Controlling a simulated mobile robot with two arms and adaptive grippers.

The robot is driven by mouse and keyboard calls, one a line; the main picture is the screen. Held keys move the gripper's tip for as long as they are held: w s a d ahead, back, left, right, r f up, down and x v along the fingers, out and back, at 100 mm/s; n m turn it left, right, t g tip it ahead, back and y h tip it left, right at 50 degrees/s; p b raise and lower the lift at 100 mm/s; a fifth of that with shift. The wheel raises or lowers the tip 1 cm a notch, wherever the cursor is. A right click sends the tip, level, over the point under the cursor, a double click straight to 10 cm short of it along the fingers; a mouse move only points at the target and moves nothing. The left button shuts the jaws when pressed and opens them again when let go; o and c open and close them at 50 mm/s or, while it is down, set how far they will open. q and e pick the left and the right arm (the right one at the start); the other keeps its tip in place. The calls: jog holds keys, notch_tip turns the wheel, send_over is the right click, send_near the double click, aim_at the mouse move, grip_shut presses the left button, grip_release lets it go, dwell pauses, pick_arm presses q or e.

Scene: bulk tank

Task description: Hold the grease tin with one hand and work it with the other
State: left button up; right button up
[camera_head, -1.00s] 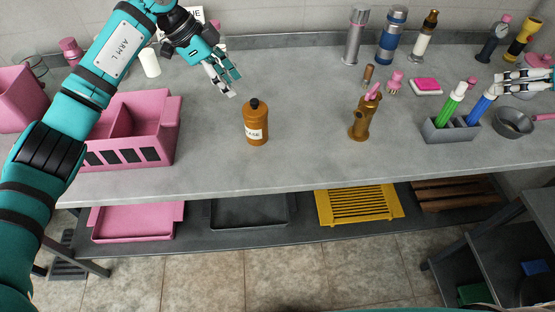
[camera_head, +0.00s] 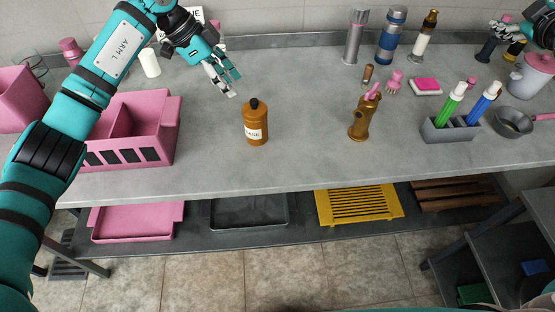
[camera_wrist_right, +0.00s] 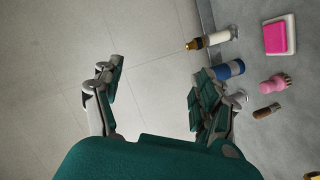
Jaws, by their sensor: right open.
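The grease tin (camera_head: 256,124) is an amber-brown bottle with a black cap and a pale label partly reading "ASE". It stands upright on the grey bench, left of the middle in the head view. My left gripper (camera_head: 235,86) is above and behind the tin, slightly to its left. Its fingers are apart, with nothing between them, and it does not touch the tin. My right gripper (camera_head: 496,29) is at the far upper right of the head view, well away from the tin. In the right wrist view this gripper (camera_wrist_right: 150,92) is open and empty.
A pink divided caddy (camera_head: 172,130) stands left of the tin. A brass dispenser (camera_head: 362,118), a grey holder (camera_head: 450,134) with green and blue items, and a pan (camera_head: 513,122) stand to the right. Bottles line the back. The bench between tin and dispenser is clear.

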jog(key=w+a+n+t+y, duration=0.1)
jog(key=w+a+n+t, duration=0.1)
jog(key=w+a+n, duration=0.4)
jog(key=w+a+n+t+y, duration=0.1)
jog(key=w+a+n+t, duration=0.15)
jog(key=a+n, duration=0.7)
jog(key=s+a+f+n+y, duration=0.1)
jog(key=a+n+y, duration=0.65)
jog(key=a, duration=0.65)
jog(key=a+f+n+y, duration=0.1)
jog(key=a+n+y, duration=0.3)
jog(key=a+n, duration=0.85)
jog(key=m+g+h, duration=0.2)
jog(key=m, duration=0.1)
send_near(251, 113)
jog(key=w+d+r, duration=0.2)
jog(key=w+d, duration=0.1)
jog(key=w, duration=0.3)
jog(key=shift+m+h, duration=0.55)
jog(key=shift+h, duration=0.1)
jog(key=s+f, duration=0.2)
jog(key=s+a+f, duration=0.1)
jog(key=s+f, duration=0.1)
jog(key=s, duration=0.1)
jog(key=s+f, duration=0.2)
jog(key=shift+s+a, duration=0.35)
jog(key=shift+s, duration=0.05)
jog(key=x, duration=1.7)
jog(key=shift+f, duration=0.3)
